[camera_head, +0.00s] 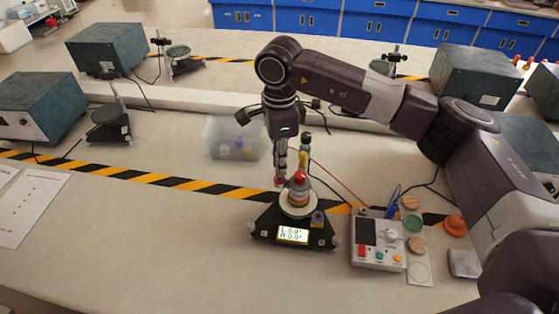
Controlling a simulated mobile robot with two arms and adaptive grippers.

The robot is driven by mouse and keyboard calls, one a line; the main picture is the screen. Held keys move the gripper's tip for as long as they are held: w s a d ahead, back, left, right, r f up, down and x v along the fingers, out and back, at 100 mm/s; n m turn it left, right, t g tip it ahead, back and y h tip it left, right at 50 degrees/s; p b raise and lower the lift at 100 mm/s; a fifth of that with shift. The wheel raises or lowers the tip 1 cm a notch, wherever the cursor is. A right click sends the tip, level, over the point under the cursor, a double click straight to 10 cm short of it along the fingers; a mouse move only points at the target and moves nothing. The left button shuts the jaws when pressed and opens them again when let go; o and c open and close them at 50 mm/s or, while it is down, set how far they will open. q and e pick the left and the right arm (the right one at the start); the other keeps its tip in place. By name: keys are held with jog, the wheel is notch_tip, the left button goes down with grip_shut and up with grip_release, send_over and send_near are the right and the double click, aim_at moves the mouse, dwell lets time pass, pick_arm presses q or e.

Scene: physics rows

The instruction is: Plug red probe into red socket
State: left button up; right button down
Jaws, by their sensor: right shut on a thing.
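My right gripper (281,168) points down above the middle of the table, just left of and above a black triangular device with a lit display (293,235). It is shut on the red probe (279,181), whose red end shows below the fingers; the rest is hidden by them. A thin red wire (335,180) runs from near the gripper down to the meter box. A red-topped piece (299,178) stands upright on the device, close beside the probe. I cannot tell which part is the red socket. My left gripper is not in view.
A grey meter box (378,240) with knobs and buttons stands right of the device, beside round coloured pads (413,223). A clear bin (231,138) stands behind left. Dark green boxes (38,103) stand at both sides. The front left table is mostly clear.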

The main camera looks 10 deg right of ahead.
jog(key=shift+f+b, duration=1.25)
jog(key=shift+f, duration=0.2)
dwell(1.4)
jog(key=c, duration=1.6)
grip_release()
jog(key=shift+r, duration=0.15)
jog(key=shift+r+p, duration=1.7)
jog(key=shift+r, duration=2)
jog(key=shift+f, duration=0.1)
